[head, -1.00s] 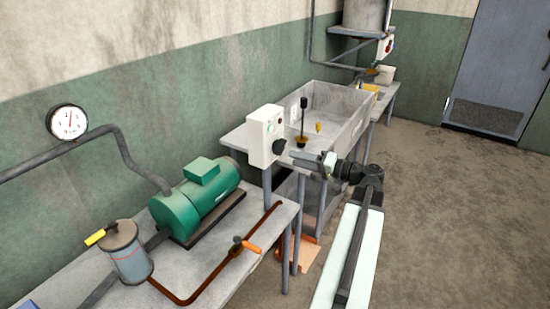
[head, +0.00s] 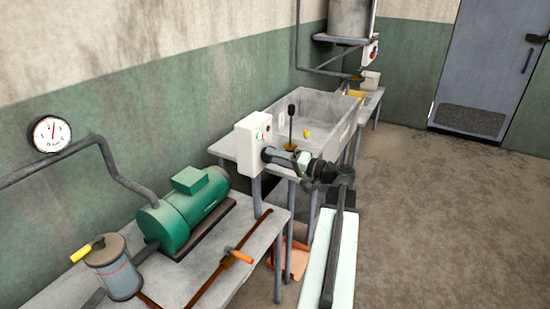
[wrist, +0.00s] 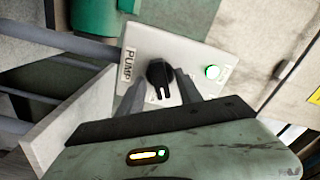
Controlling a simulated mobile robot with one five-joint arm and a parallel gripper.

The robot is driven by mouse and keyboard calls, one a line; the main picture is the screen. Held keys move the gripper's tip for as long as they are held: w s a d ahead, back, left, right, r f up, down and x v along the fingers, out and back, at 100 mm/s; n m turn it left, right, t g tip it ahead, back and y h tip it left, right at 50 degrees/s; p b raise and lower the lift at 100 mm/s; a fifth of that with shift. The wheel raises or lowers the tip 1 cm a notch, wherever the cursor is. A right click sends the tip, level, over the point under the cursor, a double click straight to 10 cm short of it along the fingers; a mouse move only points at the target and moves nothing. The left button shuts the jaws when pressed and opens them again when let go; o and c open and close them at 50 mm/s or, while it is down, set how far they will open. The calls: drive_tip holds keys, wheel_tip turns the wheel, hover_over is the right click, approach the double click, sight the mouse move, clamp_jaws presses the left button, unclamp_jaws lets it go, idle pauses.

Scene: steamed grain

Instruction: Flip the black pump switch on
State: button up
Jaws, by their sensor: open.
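The white switch box (head: 248,143) stands at the near end of the sink table, and it fills the middle of the wrist view (wrist: 190,50). Its face carries a PUMP label (wrist: 128,66), a black rotary switch (wrist: 159,74) and a lit green lamp (wrist: 212,72). My gripper (wrist: 160,88) is open, with one finger on each side of the black switch. I cannot tell whether the fingers touch it. In the head view my gripper (head: 272,155) reaches the box face and hides the switch.
A green motor (head: 185,210) and a metal canister (head: 113,268) with a yellow handle stand on the near bench. A pipe with an orange valve handle (head: 238,254) runs along that bench. A grey sink (head: 337,120) lies behind the box. The floor at right is clear.

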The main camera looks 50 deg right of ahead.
clamp_jaws()
drive_tip(key=shift+m, duration=2.9)
unclamp_jaws()
drive_tip(key=shift+s, duration=0.1)
